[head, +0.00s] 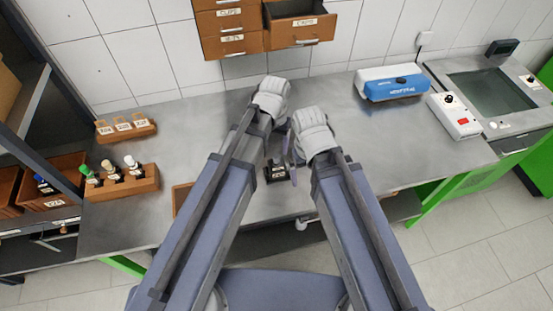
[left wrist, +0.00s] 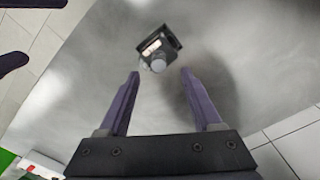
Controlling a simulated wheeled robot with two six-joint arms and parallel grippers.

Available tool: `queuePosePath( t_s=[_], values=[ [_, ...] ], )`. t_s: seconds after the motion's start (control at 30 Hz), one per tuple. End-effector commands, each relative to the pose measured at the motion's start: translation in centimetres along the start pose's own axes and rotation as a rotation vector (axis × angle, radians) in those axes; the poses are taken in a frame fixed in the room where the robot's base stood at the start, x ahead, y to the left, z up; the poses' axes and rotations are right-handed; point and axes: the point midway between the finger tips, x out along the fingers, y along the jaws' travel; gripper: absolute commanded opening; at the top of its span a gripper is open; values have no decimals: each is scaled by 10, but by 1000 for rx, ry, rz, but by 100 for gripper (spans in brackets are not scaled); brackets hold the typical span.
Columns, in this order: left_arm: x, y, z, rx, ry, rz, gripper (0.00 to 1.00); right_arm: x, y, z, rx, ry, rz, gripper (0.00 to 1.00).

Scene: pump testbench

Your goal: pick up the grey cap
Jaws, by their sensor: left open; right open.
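The grey cap (left wrist: 158,65) is a small round piece on a dark block (left wrist: 168,44) with a pale label, in the left wrist view. The dark block (head: 278,174) also shows in the head view, on the bench near its front edge between my arms; the cap is hard to make out there. My left gripper (left wrist: 160,74) is open and empty, its two fingers apart with the cap just beyond the gap between their tips. In the head view its fingers are mostly hidden. My right gripper (head: 291,160) is open, its fingers close beside the block.
A wooden rack with capped bottles (head: 122,184) and a smaller labelled rack (head: 126,130) stand at the left. A blue and white device (head: 393,84) and a white control box (head: 454,115) are at the right. Drawers (head: 230,28) hang at the back. The bench's right middle is clear.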

Motion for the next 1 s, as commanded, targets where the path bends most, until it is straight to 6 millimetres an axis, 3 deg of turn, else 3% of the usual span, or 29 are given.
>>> queuePosePath(
  t_s=[0.5,0.8,1.0],
  values=[
    [51,2,-5,0,0,0,66,51,-5,-3,0,0,0,97],
    [51,2,-5,0,0,0,66,50,-5,-3,0,0,0,97],
    [51,2,-5,0,0,0,43,50,-5,-3,0,0,0,97]
  ],
)
